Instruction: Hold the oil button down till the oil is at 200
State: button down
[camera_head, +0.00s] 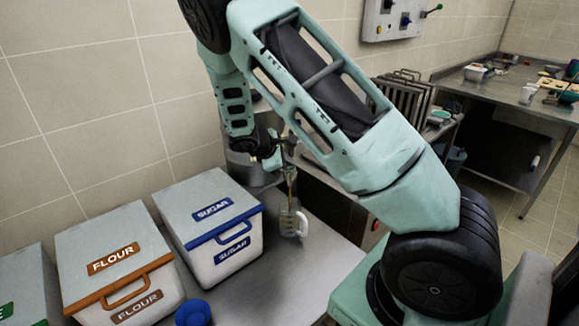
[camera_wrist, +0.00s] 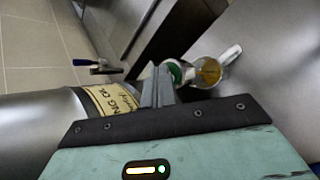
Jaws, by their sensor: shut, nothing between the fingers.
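The oil dispenser is a steel drum (camera_head: 243,166) at the back of the counter, partly behind my arm. In the wrist view its drum (camera_wrist: 35,125) carries a cream label (camera_wrist: 112,100) ending in "NG OIL". A clear measuring jug (camera_head: 290,222) stands on the counter below it; in the wrist view the jug (camera_wrist: 208,72) has golden oil inside. A yellowish stream shows above the jug. My gripper (camera_wrist: 158,84) is shut and empty, its tips beside a green round part (camera_wrist: 175,72), perhaps the button; contact cannot be told. The jug's reading is too small to read.
A sugar bin (camera_head: 208,225) and a flour bin (camera_head: 118,262) stand left of the jug, with a blue cup (camera_head: 193,313) in front. A blue-handled lever (camera_wrist: 97,67) shows in the wrist view. Bare counter (camera_head: 310,265) lies in front of the jug.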

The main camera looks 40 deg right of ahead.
dwell(0.7)
jog(key=shift+r+p, duration=0.6)
jog(key=shift+r, duration=0.3)
jog(key=shift+r+p, duration=1.9)
jog(key=shift+r, duration=0.65)
